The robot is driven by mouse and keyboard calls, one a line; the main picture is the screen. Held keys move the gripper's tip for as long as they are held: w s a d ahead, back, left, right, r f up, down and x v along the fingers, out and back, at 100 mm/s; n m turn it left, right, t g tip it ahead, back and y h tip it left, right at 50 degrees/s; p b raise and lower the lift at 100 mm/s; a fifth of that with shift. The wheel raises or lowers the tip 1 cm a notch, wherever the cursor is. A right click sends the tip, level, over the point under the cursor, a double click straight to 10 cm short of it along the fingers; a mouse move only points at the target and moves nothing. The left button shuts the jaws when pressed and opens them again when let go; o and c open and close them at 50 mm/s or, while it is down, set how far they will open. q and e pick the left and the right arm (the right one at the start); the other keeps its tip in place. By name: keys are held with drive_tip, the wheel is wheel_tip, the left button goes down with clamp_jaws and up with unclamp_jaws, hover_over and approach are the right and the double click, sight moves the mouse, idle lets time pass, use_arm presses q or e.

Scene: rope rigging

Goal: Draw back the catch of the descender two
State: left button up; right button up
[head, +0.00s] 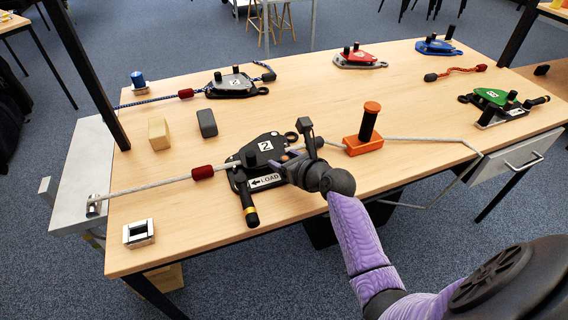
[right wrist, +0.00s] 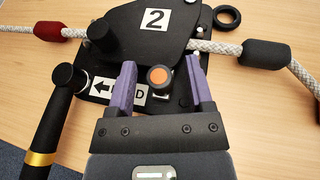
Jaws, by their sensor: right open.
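Descender two (head: 262,147) is a black plate device marked "2", lying on the table with a pale rope through it. It also fills the top of the right wrist view (right wrist: 125,35). Its black handle with a gold band (head: 249,203) sticks out towards the near edge. A small round knob with an orange face (right wrist: 159,77), apparently the catch, stands by the LOAD label. My right gripper (head: 290,163) is over the descender's near right side. In the right wrist view its purple fingers (right wrist: 161,66) are open, one on each side of the knob, with gaps visible. My left gripper is out of view.
An orange block with a black post (head: 363,143) stands just right of my right gripper. The pale rope (head: 150,185) runs across the table, with a red sleeve (head: 202,172). Other descenders, black (head: 234,84), red (head: 358,60), blue (head: 437,47) and green (head: 497,98), lie farther off.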

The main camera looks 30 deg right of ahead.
clamp_jaws()
idle(0.3)
idle(0.7)
idle(0.4)
